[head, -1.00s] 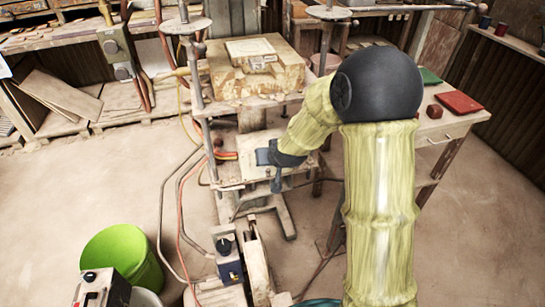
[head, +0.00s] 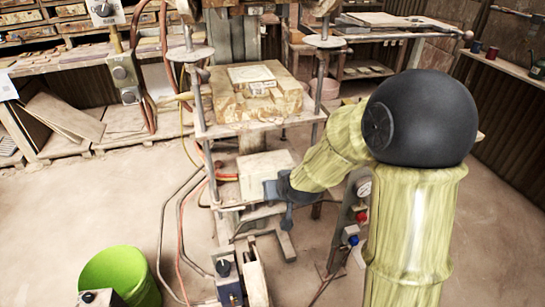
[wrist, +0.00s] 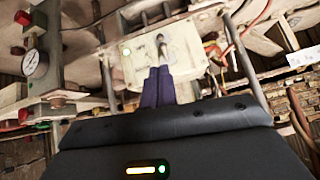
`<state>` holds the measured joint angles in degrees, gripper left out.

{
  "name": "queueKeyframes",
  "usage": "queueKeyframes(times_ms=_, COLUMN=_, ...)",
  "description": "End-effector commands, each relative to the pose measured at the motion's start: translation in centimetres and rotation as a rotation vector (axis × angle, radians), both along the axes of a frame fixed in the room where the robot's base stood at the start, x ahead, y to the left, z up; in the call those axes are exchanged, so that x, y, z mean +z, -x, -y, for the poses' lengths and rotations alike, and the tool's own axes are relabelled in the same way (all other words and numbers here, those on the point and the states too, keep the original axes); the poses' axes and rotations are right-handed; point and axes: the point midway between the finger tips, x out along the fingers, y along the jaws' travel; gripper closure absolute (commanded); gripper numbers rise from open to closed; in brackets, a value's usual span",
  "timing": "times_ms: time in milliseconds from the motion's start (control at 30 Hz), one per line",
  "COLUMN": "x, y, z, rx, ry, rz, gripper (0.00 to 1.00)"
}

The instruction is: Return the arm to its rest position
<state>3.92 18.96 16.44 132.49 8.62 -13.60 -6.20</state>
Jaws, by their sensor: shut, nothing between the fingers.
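My gripper (head: 288,226) hangs in front of the lower part of the tile press (head: 262,118), left of my bulky arm in the head view. In the wrist view, the two dark blue fingers (wrist: 158,88) lie together, shut with nothing between them. They point toward a pale, worn plate (wrist: 180,50) of the press. The head view cannot show whether the gripper touches the press. My arm's elbow hides part of the area to the right of the press.
A control panel with a gauge (head: 363,188) and coloured buttons stands close to my arm. Hoses (head: 178,235) loop down left of the press. A green bucket (head: 118,277) stands on the floor at lower left. Open floor (head: 500,230) lies at right.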

Motion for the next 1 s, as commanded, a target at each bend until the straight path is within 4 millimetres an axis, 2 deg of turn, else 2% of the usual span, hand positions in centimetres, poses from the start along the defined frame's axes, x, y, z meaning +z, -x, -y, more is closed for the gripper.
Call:
queueKeyframes(times_ms=167, x=0.7, y=0.5, z=0.3, rx=-0.001, ry=0.006, rz=-0.012, gripper=1.0)
queueKeyframes(times_ms=267, x=2.1, y=1.9, z=1.2, rx=-0.006, ry=0.024, rz=-0.056, gripper=1.0)
queueKeyframes(times_ms=367, x=4.2, y=4.6, z=2.8, rx=-0.018, ry=0.052, rz=-0.131, gripper=1.0)
queueKeyframes(times_ms=600, x=9.6, y=13.3, z=7.3, rx=-0.08, ry=0.112, rz=-0.365, gripper=1.0)
queueKeyframes(times_ms=733, x=11.2, y=17.1, z=8.9, rx=-0.111, ry=0.126, rz=-0.463, gripper=1.0)
queueKeyframes(times_ms=833, x=11.5, y=18.4, z=9.4, rx=-0.124, ry=0.128, rz=-0.497, gripper=1.0)
queueKeyframes(times_ms=1000, x=11.2, y=18.6, z=9.5, rx=-0.126, ry=0.129, rz=-0.505, gripper=1.0)
